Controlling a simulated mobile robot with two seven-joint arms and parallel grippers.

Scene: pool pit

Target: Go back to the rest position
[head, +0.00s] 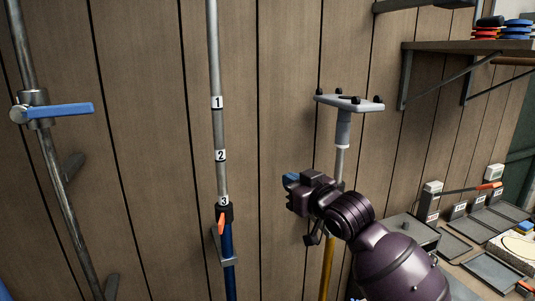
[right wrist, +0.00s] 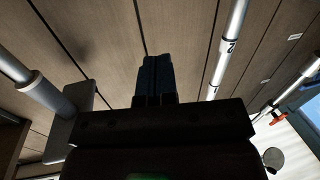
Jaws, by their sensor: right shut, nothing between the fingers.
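My right gripper (head: 291,181) is in the middle right of the head view, in front of the wooden wall. Its arm comes up from the lower right. Its blue fingers are shut together with nothing between them, and they show from behind in the right wrist view (right wrist: 155,78). The fingers are left of the pole with a flat grey head (head: 350,102); the arm hides part of that pole. They are right of the numbered pole (head: 217,125), apart from it in the picture. My left gripper does not show.
The numbered pole has a blue lower tube (head: 229,260) and a clamp with an orange lever (head: 221,221). A metal pipe with a blue lever (head: 68,111) stands at left. A shelf (head: 470,46) holds coloured discs at upper right. Below it, a bench holds several trays (head: 492,269).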

